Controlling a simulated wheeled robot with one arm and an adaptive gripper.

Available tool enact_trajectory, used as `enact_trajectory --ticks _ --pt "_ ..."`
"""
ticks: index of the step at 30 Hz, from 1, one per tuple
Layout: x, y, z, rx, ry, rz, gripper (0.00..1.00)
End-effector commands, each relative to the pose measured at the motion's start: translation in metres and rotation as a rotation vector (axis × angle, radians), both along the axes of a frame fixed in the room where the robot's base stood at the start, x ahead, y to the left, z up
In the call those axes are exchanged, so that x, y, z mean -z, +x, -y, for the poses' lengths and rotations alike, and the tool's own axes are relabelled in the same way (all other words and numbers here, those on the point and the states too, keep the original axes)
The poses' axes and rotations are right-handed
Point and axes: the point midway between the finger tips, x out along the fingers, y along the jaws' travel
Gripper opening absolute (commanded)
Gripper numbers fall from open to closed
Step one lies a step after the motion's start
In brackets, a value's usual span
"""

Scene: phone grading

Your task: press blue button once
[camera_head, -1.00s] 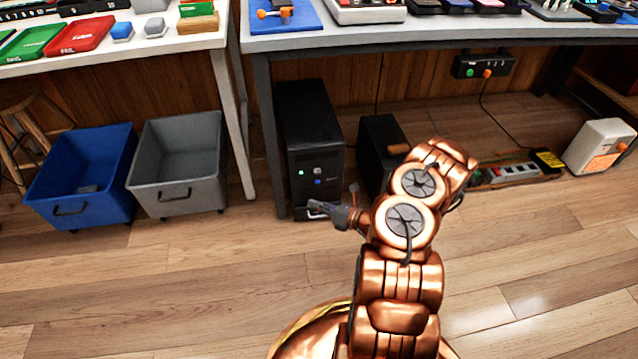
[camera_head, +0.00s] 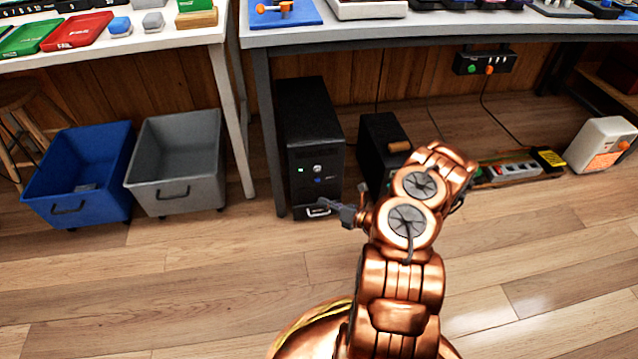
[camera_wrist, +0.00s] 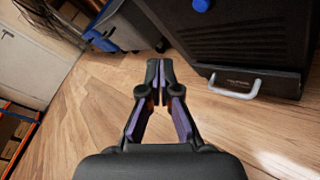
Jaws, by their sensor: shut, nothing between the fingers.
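The blue button (camera_head: 318,180) is a small blue spot on the front of a black tower unit (camera_head: 317,132) under the right table. In the wrist view the blue button (camera_wrist: 201,5) shows at the top edge, on the dark front of the tower unit (camera_wrist: 245,40). My gripper (camera_head: 325,203) is low in front of the tower, near its bottom handle, below the button and apart from it. In the wrist view my gripper (camera_wrist: 159,66) has its fingertips together with nothing between them, pointing past the tower's left side.
A silver handle (camera_wrist: 235,87) sticks out at the tower's base. A green light and a round silver button sit above the blue one. A second black box (camera_head: 378,135) stands at right. Blue (camera_head: 75,165) and grey (camera_head: 178,150) bins stand left. The floor in front is clear.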

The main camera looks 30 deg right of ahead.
Motion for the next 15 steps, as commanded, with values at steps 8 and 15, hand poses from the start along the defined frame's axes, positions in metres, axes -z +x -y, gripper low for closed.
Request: enact_trajectory --ticks 8,15 --pt "0.003 0.031 0.012 -0.001 -0.001 0.001 0.0" --pt "0.002 0.05 0.021 -0.002 -0.002 0.0 0.0"
